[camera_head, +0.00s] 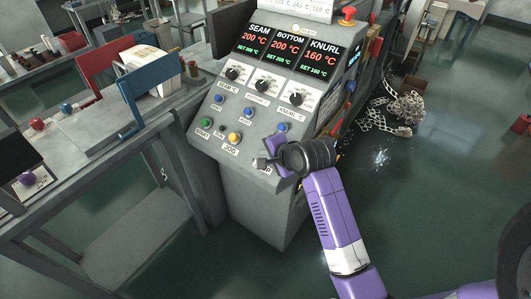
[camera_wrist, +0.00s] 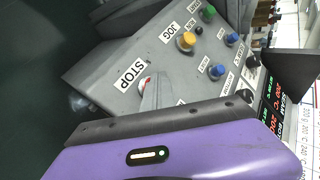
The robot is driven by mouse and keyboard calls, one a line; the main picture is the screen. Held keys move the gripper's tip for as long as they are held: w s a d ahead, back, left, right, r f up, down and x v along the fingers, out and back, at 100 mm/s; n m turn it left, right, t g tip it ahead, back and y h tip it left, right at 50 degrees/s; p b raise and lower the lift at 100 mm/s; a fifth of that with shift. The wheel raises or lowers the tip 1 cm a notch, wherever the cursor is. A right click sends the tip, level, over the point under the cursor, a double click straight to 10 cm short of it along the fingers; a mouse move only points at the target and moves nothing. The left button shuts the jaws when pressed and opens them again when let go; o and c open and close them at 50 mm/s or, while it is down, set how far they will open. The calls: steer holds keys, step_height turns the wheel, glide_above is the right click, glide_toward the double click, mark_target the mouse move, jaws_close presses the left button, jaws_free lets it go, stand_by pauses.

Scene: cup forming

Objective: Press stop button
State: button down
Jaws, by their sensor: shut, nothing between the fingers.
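The grey control panel (camera_head: 215,150) stands in the middle of the head view, with its sloped face toward me. In the wrist view the STOP label (camera_wrist: 131,73) is readable on it. A small red edge of the stop button (camera_wrist: 145,83) shows beside that label, mostly hidden behind my finger. My gripper (camera_head: 262,162) is shut and empty at the lower right of the panel, and it hides the stop button in the head view. In the wrist view its fingertips (camera_wrist: 150,84) overlap the button. I cannot tell whether they touch it.
A yellow JOG button (camera_head: 234,138), a green button (camera_head: 205,122) and blue buttons are close by on the panel. Three knobs and red temperature displays (camera_head: 288,47) are above. A workbench (camera_head: 100,130) stands left. Metal scrap (camera_head: 397,108) lies on the floor to the right.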

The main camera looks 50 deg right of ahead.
steer(key=shift+a+r+p, duration=0.35)
steer(key=shift+r+p, duration=0.2)
steer(key=shift+p, duration=0.05)
steer(key=shift+r, duration=0.1)
steer(key=shift+s+a+r+p, duration=0.1)
steer(key=shift+a+r+p, duration=0.8)
steer(key=shift+p, duration=0.45)
steer(key=shift+a+r+p, duration=0.6)
steer(key=shift+r+p, duration=0.45)
steer(key=shift+p, duration=0.25)
